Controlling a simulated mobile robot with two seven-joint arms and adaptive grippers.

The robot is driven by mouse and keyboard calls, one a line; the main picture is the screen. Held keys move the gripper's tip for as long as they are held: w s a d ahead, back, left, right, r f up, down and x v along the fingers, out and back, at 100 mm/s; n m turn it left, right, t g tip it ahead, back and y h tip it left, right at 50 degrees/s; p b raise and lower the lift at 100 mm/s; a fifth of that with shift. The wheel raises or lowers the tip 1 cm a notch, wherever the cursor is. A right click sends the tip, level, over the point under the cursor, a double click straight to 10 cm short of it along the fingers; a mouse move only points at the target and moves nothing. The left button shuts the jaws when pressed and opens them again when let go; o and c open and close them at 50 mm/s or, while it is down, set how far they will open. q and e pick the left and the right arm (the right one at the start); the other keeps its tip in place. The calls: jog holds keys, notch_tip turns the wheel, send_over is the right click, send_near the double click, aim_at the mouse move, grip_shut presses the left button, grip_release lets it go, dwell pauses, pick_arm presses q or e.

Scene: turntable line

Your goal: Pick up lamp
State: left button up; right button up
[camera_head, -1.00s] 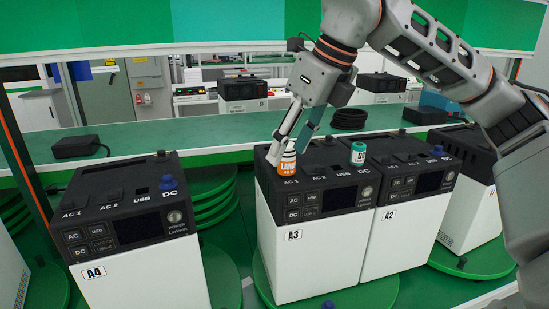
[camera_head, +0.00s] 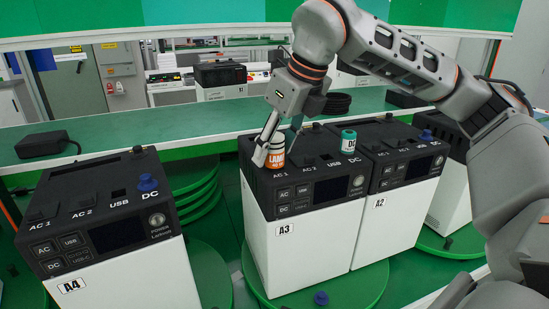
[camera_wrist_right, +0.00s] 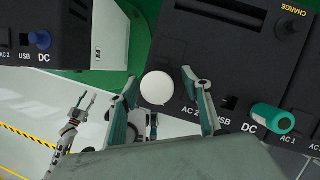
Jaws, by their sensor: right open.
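The lamp (camera_head: 276,155), a small orange cylinder with a "LAMP" label, stands upright on the black top of the A3 power station (camera_head: 312,208), near its left side. In the right wrist view its round white top (camera_wrist_right: 157,88) shows between my fingers. My right gripper (camera_head: 271,146) is open, pointing down, with its fingers on either side of the lamp. In the wrist view a gap shows between the lamp and the right-hand finger; contact at the left finger cannot be told. A gripper (camera_wrist_right: 86,100), apparently my left one, shows small at the wrist view's lower left.
A green bench (camera_head: 190,126) with a black box (camera_head: 44,144) lies behind.

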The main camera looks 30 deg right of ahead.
jog(key=shift+c, duration=0.3)
jog(key=c, duration=1.2)
jog(key=shift+c, duration=0.2)
jog(key=shift+w, duration=0.1)
jog(key=shift+r, duration=0.45)
notch_tip(320, 180, up, 19)
jog(key=shift+p, duration=0.35)
